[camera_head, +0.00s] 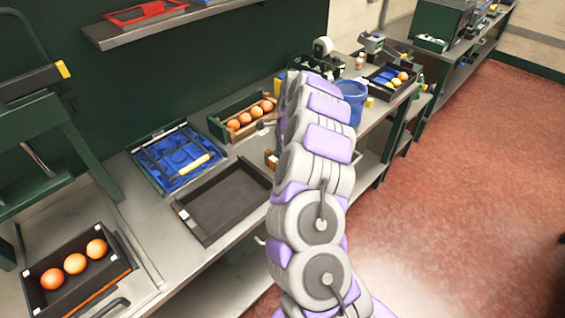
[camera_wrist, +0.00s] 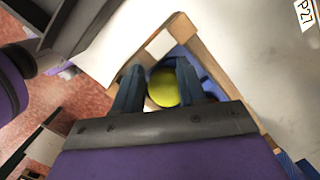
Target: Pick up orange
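In the wrist view, my gripper (camera_wrist: 160,66) has its two dark fingers apart, pointing into a wooden crate (camera_wrist: 212,68) with blue inside. A yellow-green round fruit (camera_wrist: 164,90) lies between and below the fingers. I cannot tell whether either finger touches it. In the head view my arm hides the gripper; a bit of a wooden crate (camera_head: 271,158) shows beside the arm. Several oranges (camera_head: 246,118) lie in a wooden crate (camera_head: 217,126) at the back of the bench. Three oranges (camera_head: 75,263) lie in a dark tray (camera_head: 93,289) at lower left.
An empty dark tray (camera_head: 225,201) and a blue-lined tray (camera_head: 160,160) with a yellow-handled tool lie on the bench. A blue bucket (camera_head: 352,100) and another fruit tray (camera_head: 377,90) stand beyond my arm. The red floor (camera_head: 460,190) at right is clear.

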